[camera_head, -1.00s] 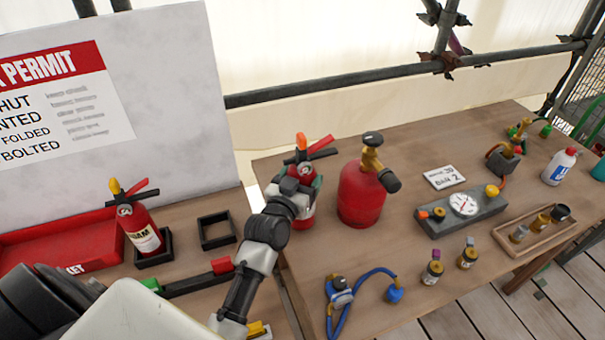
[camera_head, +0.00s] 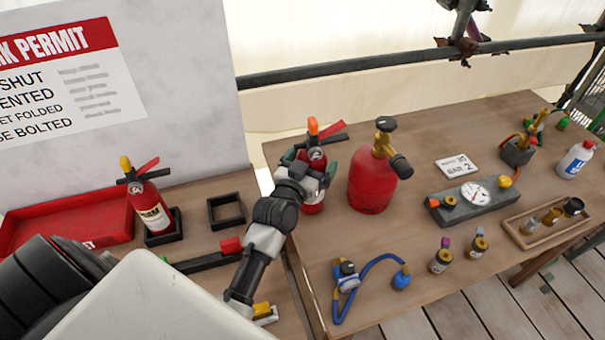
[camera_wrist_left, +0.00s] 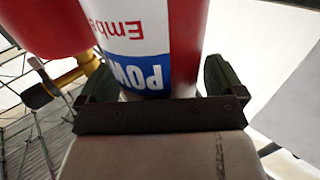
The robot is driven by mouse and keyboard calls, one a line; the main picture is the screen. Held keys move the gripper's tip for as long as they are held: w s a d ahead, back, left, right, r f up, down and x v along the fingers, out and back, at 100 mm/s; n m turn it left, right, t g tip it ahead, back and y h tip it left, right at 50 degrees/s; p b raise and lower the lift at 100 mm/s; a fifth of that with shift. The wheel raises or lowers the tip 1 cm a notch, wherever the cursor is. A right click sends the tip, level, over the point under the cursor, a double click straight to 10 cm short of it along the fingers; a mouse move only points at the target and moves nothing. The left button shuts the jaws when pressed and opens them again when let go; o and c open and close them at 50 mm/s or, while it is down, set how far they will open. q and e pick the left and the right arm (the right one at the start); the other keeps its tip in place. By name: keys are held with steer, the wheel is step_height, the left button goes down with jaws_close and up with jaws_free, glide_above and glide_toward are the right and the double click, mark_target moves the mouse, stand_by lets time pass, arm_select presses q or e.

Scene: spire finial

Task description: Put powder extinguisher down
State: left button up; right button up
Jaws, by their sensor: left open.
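My left gripper (camera_head: 309,173) is open, with one green finger on each side of the body. I cannot tell whether the fingers touch it. The gripper hides part of its body. My right gripper is out of view.
The large red cylinder (camera_head: 370,185) is close on the right. A foam extinguisher (camera_head: 150,207) stands in a dark holder on the left bench, next to an empty square frame (camera_head: 226,211). A blue hose (camera_head: 372,268) lies at the table front.

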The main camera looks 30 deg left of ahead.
arm_select(q)
steer(key=s+b, duration=0.1)
steer(key=s, duration=1)
steer(key=shift+s+d+b, duration=0.35)
steer(key=shift+s, duration=0.05)
